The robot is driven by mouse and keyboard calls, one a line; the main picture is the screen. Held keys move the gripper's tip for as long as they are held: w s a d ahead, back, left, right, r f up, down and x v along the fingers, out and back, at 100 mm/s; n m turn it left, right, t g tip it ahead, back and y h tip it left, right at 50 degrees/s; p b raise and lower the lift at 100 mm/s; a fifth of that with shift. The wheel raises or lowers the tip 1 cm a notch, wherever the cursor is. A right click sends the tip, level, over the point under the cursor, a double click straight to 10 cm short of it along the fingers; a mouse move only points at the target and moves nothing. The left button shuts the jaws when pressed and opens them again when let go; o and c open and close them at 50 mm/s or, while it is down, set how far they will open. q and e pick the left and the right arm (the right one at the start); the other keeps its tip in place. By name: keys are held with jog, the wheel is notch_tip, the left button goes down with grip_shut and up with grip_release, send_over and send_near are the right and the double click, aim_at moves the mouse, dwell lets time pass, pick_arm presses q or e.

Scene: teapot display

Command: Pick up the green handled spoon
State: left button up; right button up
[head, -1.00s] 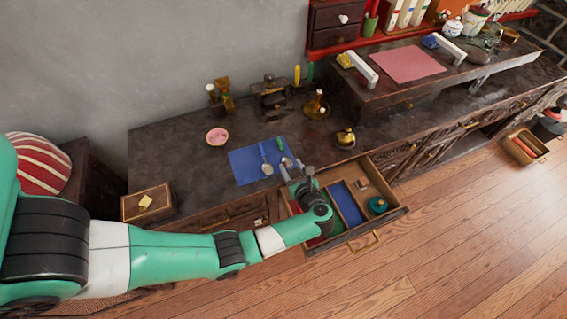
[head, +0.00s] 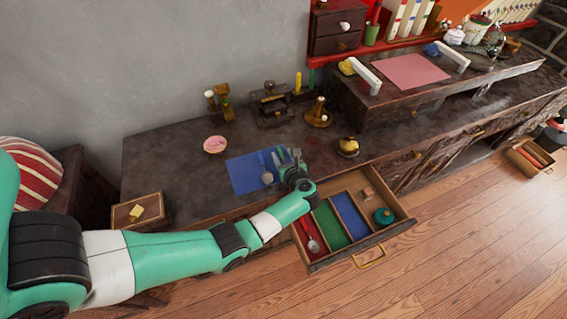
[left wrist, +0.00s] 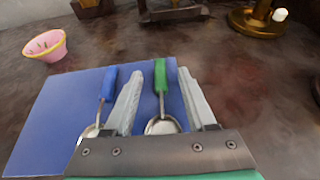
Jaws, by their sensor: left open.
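The green handled spoon (left wrist: 160,85) lies on the blue mat (left wrist: 50,120), handle pointing away, with its metal bowl nearer to me. My left gripper (head: 288,158) is open over the mat's right side. In the left wrist view its fingers (left wrist: 160,76) stand on either side of the green handled spoon, with no grip on it. A blue handled spoon (left wrist: 107,87) lies to the left, outside the left finger; it also shows in the head view (head: 264,165). In the head view my gripper covers most of the green handled spoon. My right gripper is not in view.
An open drawer (head: 355,258) below the table has red, green and blue compartments, with a red handled spoon (head: 311,243) in the red one. A pink bowl (head: 215,145) stands behind the mat. A small brass pot (head: 348,146) stands to the right.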

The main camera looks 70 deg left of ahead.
aim_at(283, 157)
pick_arm(q)
jog(key=shift+a+f, duration=0.2)
jog(key=shift+a, duration=0.15)
jog(key=shift+d, duration=0.1)
grip_shut()
jog(key=shift+r, duration=0.1)
jog(key=shift+r+p, duration=0.55)
notch_tip(283, 157, up, 3)
jog(key=shift+d+r+p, duration=0.1)
jog(key=shift+d+p, duration=0.05)
jog(key=shift+p, duration=1.05)
jog(key=s+d+r+p, duration=0.7)
jog(key=d+r, duration=0.1)
jog(key=d, duration=0.3)
jog(key=shift+s+d+r, duration=0.2)
jog(key=shift+d+r, duration=0.1)
jog(key=shift+d, duration=0.05)
